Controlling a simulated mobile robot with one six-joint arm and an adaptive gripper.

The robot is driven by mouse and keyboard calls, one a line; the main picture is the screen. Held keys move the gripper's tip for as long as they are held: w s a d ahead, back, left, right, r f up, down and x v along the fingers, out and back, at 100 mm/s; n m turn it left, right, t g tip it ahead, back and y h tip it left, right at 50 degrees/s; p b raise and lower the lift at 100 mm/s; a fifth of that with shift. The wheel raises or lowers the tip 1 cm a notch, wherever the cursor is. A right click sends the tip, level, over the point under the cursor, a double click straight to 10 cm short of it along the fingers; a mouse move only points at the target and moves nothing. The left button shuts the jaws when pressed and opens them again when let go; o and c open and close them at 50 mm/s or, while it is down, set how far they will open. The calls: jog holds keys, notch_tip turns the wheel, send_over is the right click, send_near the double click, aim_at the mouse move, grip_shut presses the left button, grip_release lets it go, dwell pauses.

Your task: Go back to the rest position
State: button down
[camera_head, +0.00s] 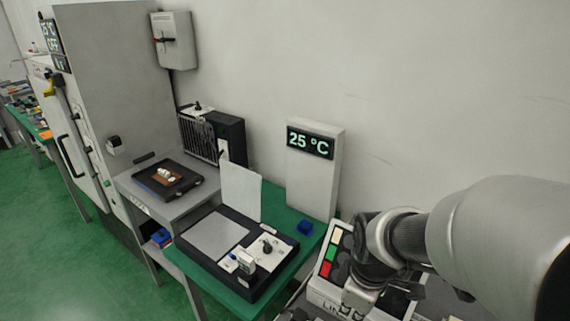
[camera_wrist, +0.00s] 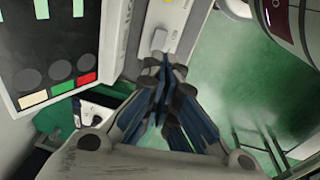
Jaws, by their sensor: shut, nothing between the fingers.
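My gripper (camera_wrist: 165,72) shows in the wrist view with its dark blue-grey fingers together and nothing between them. The fingers point toward a light grey housing (camera_wrist: 158,40) with a small yellow mark; I cannot tell if they touch it. In the head view my arm comes in from the right, its wrist above a button panel (camera_head: 328,268). The fingers cannot be made out clearly there.
The panel's red, green and cream buttons also show in the wrist view (camera_wrist: 60,88). A display box (camera_head: 314,170) reads 25 °C. Green floor (camera_head: 40,220) is free at left.

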jog(key=s+r+m+t, duration=0.3)
jog(key=s+r+m, duration=0.8)
jog(key=s+r, duration=0.1)
jog(key=shift+s, duration=0.25)
